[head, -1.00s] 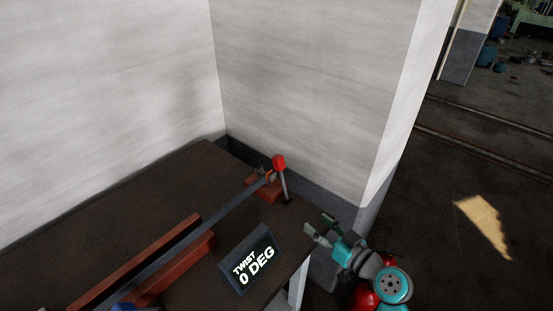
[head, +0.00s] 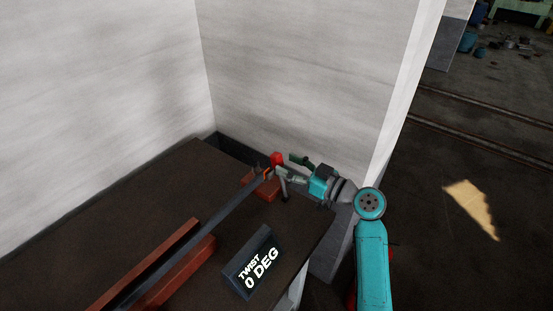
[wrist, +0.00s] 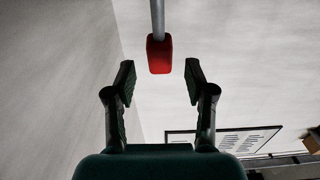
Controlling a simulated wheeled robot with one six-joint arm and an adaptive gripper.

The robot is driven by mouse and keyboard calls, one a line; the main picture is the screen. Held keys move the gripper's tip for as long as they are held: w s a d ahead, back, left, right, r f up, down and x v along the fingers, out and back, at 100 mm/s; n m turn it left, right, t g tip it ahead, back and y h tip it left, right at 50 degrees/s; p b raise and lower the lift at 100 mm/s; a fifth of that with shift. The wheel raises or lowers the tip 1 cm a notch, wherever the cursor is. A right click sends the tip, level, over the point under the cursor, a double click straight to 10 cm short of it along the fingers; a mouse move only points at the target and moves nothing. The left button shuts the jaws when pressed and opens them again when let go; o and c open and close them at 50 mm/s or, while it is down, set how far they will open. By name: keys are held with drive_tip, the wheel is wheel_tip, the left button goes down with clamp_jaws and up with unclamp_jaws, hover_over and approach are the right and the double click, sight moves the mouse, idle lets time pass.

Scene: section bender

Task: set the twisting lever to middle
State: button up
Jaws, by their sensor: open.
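The twisting lever has a red knob (head: 277,159) on a grey rod and stands at the far right end of the bench. In the wrist view the red knob (wrist: 160,54) is centred just beyond and between my fingertips, with the rod running to the top edge. My gripper (head: 288,167) is open at the lever, its fingers close to the knob. In the wrist view both fingers of my gripper (wrist: 160,82) are spread, with a gap on each side of the knob.
A long dark bar (head: 207,230) runs along the bench (head: 120,225) between red-brown blocks (head: 160,262) and reaches a red-brown holder by the lever. Pale walls (head: 300,80) stand behind the bench. Open floor (head: 450,240) lies to the right.

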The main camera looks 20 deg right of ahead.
sight(281, 161)
drive_tip(key=shift+x, duration=2.3)
clamp_jaws()
